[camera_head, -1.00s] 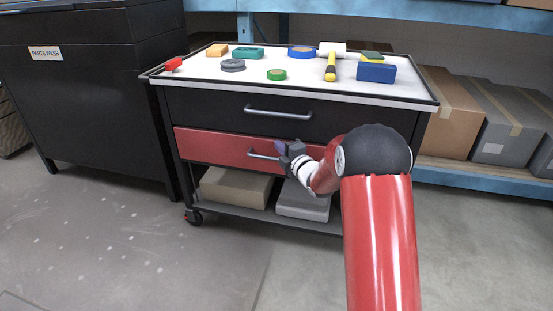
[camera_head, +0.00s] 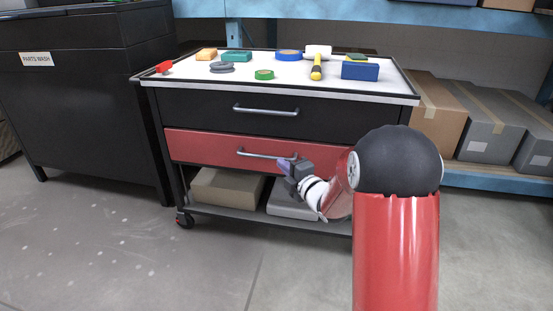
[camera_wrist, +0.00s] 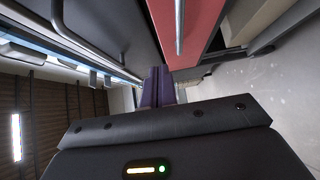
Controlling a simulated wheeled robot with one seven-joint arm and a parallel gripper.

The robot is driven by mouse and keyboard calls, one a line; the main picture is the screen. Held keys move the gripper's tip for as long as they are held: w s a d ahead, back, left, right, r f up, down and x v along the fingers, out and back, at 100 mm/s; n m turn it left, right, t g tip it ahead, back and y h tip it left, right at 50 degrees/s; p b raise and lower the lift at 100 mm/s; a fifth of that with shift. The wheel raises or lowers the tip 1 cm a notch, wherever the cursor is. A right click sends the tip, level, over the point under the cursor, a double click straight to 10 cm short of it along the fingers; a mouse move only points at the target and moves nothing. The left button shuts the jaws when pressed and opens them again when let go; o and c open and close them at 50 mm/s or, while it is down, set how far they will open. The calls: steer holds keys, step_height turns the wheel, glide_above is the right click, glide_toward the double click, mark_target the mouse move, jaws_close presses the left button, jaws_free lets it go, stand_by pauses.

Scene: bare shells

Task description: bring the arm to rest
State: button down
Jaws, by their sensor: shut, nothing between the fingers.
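My gripper (camera_head: 285,167) is shut and empty in front of the tool cart, close to the handle (camera_head: 265,155) of its red drawer (camera_head: 205,146). The head view does not show clearly whether it touches the handle. In the wrist view the purple fingers (camera_wrist: 158,86) are together, with the red drawer (camera_wrist: 190,25) and its bar handle (camera_wrist: 179,28) beyond them. My red arm reaches in from the lower right and is bent at the black joint.
The cart top (camera_head: 190,78) holds a hammer (camera_head: 317,65), a blue box (camera_head: 360,71), tape rolls and other small items. A black parts-wash cabinet (camera_head: 90,110) stands left. Cardboard boxes (camera_head: 436,110) sit on a blue shelf at right. The floor in front is clear.

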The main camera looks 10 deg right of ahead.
steer(key=s+d+r+m+g+h+p, duration=0.3)
steer(key=s+d+r+m+h+p, duration=0.25)
steer(key=s+r+m+h, duration=0.45)
steer(key=s+r+m+g+y+p, duration=0.1)
steer(key=s+m, duration=0.5)
steer(key=s, duration=0.8)
steer(key=s+r+m+g+p, duration=0.3)
steer(key=s+m+g, duration=0.3)
steer(key=s, duration=0.8)
steer(key=shift+s+a+m+y, duration=0.25)
steer(key=shift+m+y, duration=0.15)
steer(key=shift+m, duration=0.3)
